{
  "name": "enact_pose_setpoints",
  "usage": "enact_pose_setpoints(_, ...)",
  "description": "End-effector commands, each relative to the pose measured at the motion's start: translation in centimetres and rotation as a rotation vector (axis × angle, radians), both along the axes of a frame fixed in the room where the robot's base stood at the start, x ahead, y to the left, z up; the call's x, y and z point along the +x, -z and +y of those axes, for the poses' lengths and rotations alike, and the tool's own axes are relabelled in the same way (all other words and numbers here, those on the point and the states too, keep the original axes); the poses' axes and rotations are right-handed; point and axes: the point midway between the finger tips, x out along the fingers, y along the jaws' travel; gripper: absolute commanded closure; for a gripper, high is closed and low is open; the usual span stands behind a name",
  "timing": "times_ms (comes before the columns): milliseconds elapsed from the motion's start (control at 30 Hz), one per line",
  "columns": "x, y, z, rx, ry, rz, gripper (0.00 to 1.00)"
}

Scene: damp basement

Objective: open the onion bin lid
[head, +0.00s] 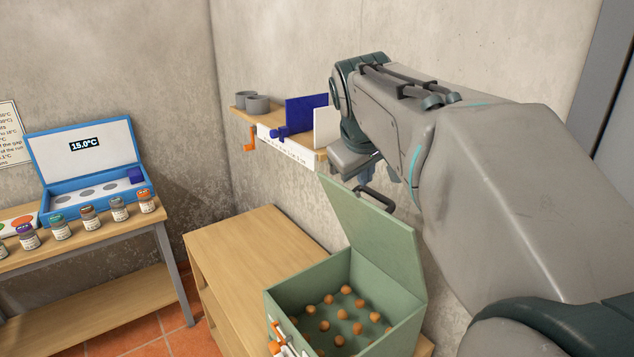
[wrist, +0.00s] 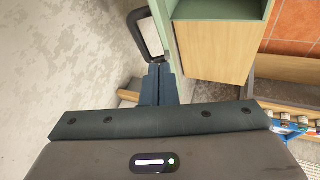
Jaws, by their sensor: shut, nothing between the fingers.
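The onion bin (head: 388,308) is a green box on the wooden bench, with several small orange-brown onions (head: 343,314) inside. Its green lid (head: 372,240) stands raised, roughly upright and leaning back near the wall. A dark loop handle (head: 376,199) is on the lid's far side near its top; it also shows in the wrist view (wrist: 138,20). My gripper (head: 391,181) is at the back of the lid near the handle. In the wrist view its fingers (wrist: 159,68) are together, empty, just below the handle. Whether they touch it is unclear.
The wooden bench (head: 235,248) is clear left of the bin. A wall shelf (head: 240,110) with grey cups and a blue panel is behind my arm. At left, a table (head: 90,240) holds several jars and an open blue case (head: 85,160). The concrete wall is close to my arm.

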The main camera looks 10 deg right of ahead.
Motion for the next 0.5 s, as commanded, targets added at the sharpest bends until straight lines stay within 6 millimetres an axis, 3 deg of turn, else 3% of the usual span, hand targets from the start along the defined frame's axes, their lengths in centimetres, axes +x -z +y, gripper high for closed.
enact_pose_setpoints(200,1.5,-0.3,-1.1,-0.023,-0.009,-0.005,1.0)
enact_pose_setpoints(500,4.0,4.0,-2.5,-0.022,-0.007,-0.003,1.0)
